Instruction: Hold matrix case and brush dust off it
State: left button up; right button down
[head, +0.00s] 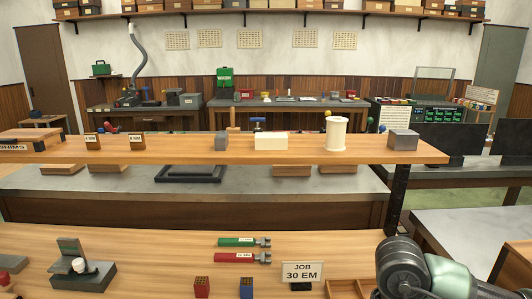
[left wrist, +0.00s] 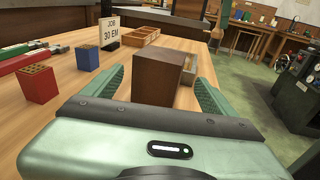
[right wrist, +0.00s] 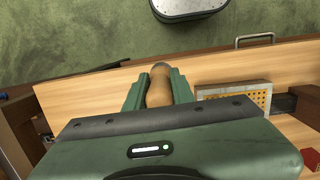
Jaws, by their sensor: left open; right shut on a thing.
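A flat plate with a grid of gold holes (right wrist: 250,97), which looks like the matrix case, lies on the wooden bench near its edge in the right wrist view. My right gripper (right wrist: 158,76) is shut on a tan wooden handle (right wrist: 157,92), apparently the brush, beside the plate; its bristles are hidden. In the left wrist view my left gripper (left wrist: 160,76) is open, its fingers either side of a brown block (left wrist: 158,80). A small part of a tan-and-grey thing (left wrist: 188,70) shows just behind the block; I cannot tell whether it is the matrix case.
Red (left wrist: 38,84) and blue (left wrist: 88,57) blocks with gold-holed tops stand left of the left gripper. A "JOB 30 EM" sign (head: 303,271) and a wooden tray (left wrist: 140,38) are nearby. Green (head: 238,241) and red (head: 236,257) tools lie behind. A shelf (head: 200,150) spans above.

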pick_arm(q)
jog(key=b+x, duration=0.1)
jog(key=x, duration=0.3)
jog(key=shift+d+f, duration=0.1)
jog(key=shift+d, duration=0.25)
jog(key=shift+w+d, duration=0.2)
jog(key=shift+d, duration=0.45)
jog(key=shift+c, duration=0.9)
jog(key=c, duration=1.1)
